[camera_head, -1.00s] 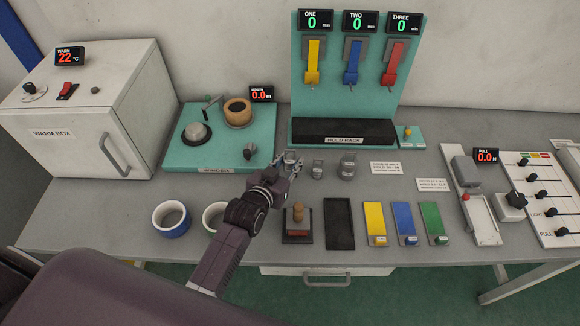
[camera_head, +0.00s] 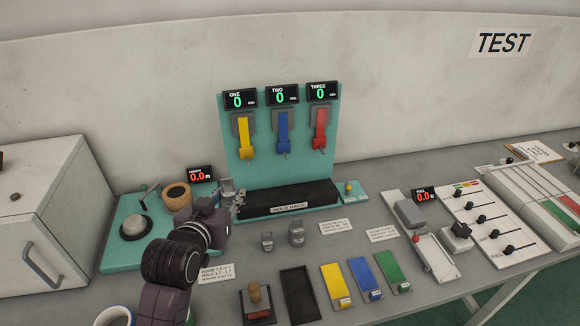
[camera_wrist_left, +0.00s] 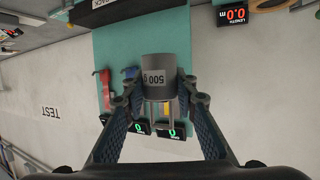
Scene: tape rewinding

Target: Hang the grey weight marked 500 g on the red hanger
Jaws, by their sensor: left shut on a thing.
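The grey weight marked 500 g (camera_wrist_left: 158,78) is between the fingers of my left gripper (camera_wrist_left: 160,100), which is shut on it. Its label faces the wrist camera upside down. In the head view the left gripper (camera_head: 232,192) is raised near the left end of the rack's black base, with the weight (camera_head: 227,186) small at its fingers. The red hanger (camera_head: 319,130) hangs empty under display THREE, up and to the right of the gripper. It also shows in the wrist view (camera_wrist_left: 105,88), apart from the weight. My right gripper is not in view.
The blue hanger (camera_head: 284,132) and yellow hanger (camera_head: 244,138) are empty beside the red one on the teal rack (camera_head: 262,172). Two grey weights (camera_head: 267,242) (camera_head: 297,233) stand on the table. The winder (camera_head: 134,228) and warm box (camera_head: 40,215) are at left.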

